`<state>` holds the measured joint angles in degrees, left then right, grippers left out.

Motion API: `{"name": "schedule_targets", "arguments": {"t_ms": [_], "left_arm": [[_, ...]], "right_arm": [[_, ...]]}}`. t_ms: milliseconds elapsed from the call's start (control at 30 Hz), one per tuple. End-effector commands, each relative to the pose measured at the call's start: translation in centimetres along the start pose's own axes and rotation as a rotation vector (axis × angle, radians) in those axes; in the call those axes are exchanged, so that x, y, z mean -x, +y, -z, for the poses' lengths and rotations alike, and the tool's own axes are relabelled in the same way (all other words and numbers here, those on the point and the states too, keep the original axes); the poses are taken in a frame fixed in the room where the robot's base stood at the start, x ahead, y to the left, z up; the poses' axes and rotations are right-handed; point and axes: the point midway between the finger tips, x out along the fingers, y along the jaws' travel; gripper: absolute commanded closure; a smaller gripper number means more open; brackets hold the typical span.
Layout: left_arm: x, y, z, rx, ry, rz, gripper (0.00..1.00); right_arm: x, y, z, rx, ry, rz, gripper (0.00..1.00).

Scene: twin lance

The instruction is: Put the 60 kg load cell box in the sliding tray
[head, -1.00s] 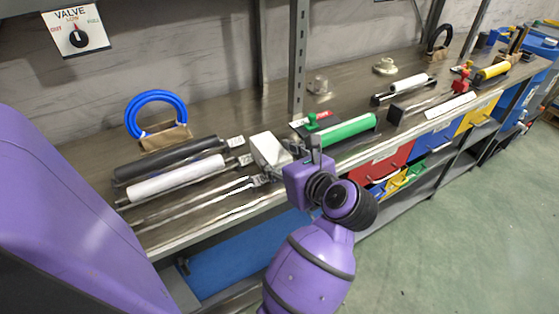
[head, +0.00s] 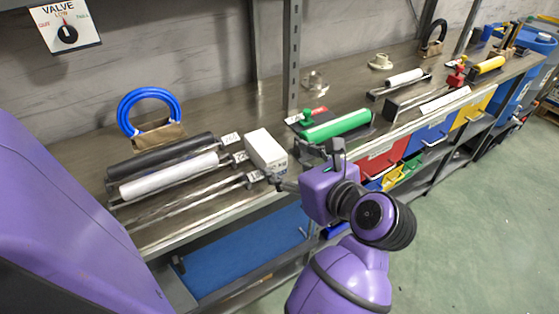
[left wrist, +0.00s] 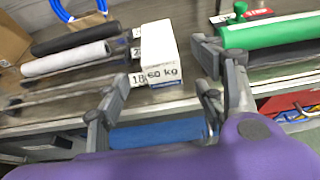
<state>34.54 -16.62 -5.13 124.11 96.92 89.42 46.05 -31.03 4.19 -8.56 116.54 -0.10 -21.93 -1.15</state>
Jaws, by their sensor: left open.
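The 60 kg load cell box (head: 266,150) is a white block standing near the front edge of the bench. In the left wrist view the box (left wrist: 160,48) shows its "60 kg" label facing the camera. My left gripper (head: 307,164) is open and empty, just in front and to the right of the box. In the left wrist view its fingers (left wrist: 165,88) are spread, with the box beyond and between them, apart from both. A blue flat surface (head: 235,255) lies under the bench; I cannot tell whether it is the sliding tray. My right gripper is not in view.
Black and white rollers (head: 170,176) and metal rods lie left of the box. A green cylinder (head: 338,125) lies close on its right. A blue ring (head: 148,97) stands behind. Coloured drawers (head: 385,160) line the bench front. Open green floor (head: 470,215) lies at right.

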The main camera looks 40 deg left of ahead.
Motion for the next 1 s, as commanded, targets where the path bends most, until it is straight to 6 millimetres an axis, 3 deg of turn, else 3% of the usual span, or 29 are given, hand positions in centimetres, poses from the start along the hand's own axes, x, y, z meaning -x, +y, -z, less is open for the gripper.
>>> {"name": "schedule_targets", "arguments": {"t_ms": [100,300,900,1000], "left_arm": [[2.2,0.0,0.2,0.001,0.004,0.001,0.38],[4.3,0.0,0.1,0.000,0.001,-0.001,0.38],[4.7,0.0,0.0,-0.006,0.000,-0.001,0.38],[4.7,-0.8,-1.2,-0.047,-0.051,0.031,0.38]], "right_arm": [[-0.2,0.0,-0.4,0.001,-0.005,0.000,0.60],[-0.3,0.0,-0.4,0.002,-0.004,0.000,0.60],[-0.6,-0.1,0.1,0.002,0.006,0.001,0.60],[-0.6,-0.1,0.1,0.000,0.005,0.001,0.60]]}}
